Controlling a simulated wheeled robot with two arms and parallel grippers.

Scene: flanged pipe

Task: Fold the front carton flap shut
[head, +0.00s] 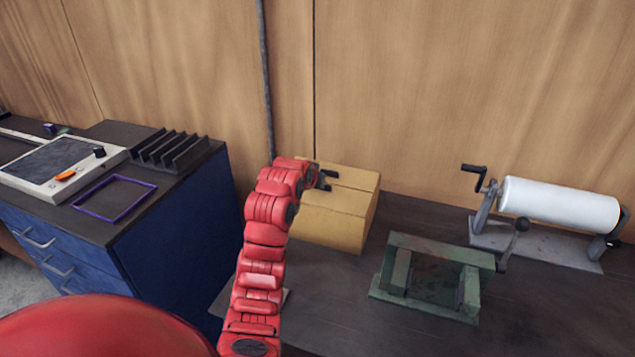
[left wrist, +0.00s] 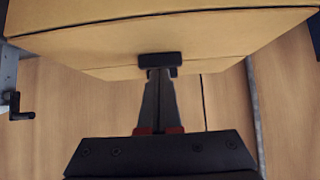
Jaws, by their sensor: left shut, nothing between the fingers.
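The tan cardboard carton (head: 335,223) stands on the dark bench near the wall. Its top looks nearly flat, with a seam running across it; I cannot tell exactly how the front flap sits. My left gripper (head: 328,179) is at the carton's top, over its left part, with its arm covering the left side of the carton. In the left wrist view the carton (left wrist: 190,32) fills the upper part. There the fingers (left wrist: 160,62) are together and empty, their tips at the carton's edge; whether they touch is unclear. My right gripper is not in view.
A green metal stand (head: 437,270) is right of the carton, in front of a white roll (head: 560,204) on a cranked holder. A blue cabinet (head: 180,235) with a purple frame (head: 115,197) and black rack (head: 170,151) is at left. Bare bench lies in front of the carton.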

